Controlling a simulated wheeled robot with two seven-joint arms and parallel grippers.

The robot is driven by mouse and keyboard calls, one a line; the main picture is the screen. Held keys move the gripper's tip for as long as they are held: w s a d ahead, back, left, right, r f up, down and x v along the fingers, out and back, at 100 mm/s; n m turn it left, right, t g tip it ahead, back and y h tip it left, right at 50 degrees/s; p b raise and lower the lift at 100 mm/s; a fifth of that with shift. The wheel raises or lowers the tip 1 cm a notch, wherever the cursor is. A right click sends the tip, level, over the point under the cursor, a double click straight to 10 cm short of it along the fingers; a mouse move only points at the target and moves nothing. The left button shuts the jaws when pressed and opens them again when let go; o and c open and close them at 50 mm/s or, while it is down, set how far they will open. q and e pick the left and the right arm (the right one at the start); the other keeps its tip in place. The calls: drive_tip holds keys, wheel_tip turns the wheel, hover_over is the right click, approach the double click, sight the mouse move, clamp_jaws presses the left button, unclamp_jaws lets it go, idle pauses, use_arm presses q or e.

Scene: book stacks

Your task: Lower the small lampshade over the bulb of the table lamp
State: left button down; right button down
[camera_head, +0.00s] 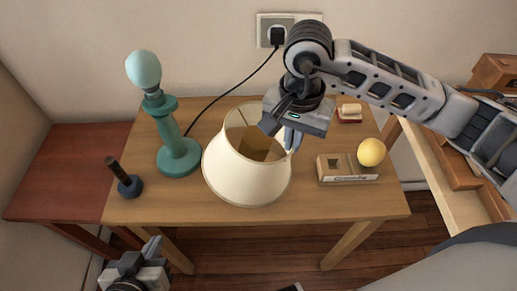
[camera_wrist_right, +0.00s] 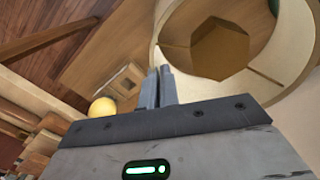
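The teal table lamp (camera_head: 168,132) stands upright at the left of the table, its pale bulb (camera_head: 144,70) bare on top. The cream lampshade (camera_head: 240,178) is right of the lamp, low over or on the table, slightly tilted. Whether it touches the table is hard to tell. My right gripper (camera_head: 293,140) is at the shade's right rim, its fingers close together. In the right wrist view the fingers (camera_wrist_right: 160,88) meet at the rim of the shade (camera_wrist_right: 292,55), apparently pinching its wall. My left gripper (camera_head: 138,255) is low at the left front, away from everything; its opening is unclear.
The wooden table (camera_head: 330,207) also bears a dark upright-handled object (camera_head: 125,180), a small box (camera_head: 345,177) with a yellow ball (camera_head: 371,152), and a small red-and-white item (camera_head: 349,112). A black cord runs from the lamp to the wall socket (camera_head: 290,22).

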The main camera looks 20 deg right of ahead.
drive_tip(key=shift+r+p, duration=2.2)
drive_tip(key=shift+r, duration=1.95)
